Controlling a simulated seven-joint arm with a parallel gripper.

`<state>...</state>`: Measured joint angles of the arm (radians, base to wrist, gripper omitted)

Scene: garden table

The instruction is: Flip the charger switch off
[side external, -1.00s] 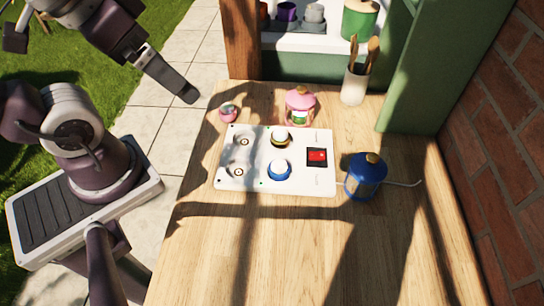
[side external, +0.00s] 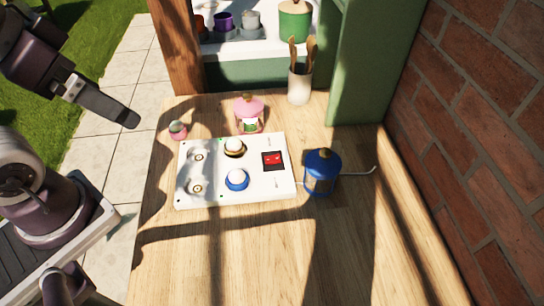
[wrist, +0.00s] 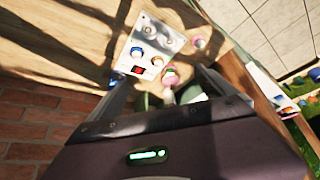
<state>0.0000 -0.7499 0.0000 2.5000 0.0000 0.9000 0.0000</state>
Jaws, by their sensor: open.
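The charger is a flat white panel (side external: 210,178) on the wooden table, with a red rocker switch (side external: 273,160) in a black frame on its right side. I cannot tell which way the rocker is tilted. In the wrist view the charger (wrist: 139,35) and its red switch (wrist: 138,71) show beyond the fingers. My gripper (side external: 132,119) is raised to the left of the table in the side view, well apart from the charger. In the wrist view my gripper (wrist: 163,76) is open, with nothing between its fingers.
A blue lantern (side external: 322,173) stands just right of the charger. A utensil cup (side external: 299,86), green panel (side external: 375,65) and brick wall (side external: 465,130) bound the table. The front table is clear.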

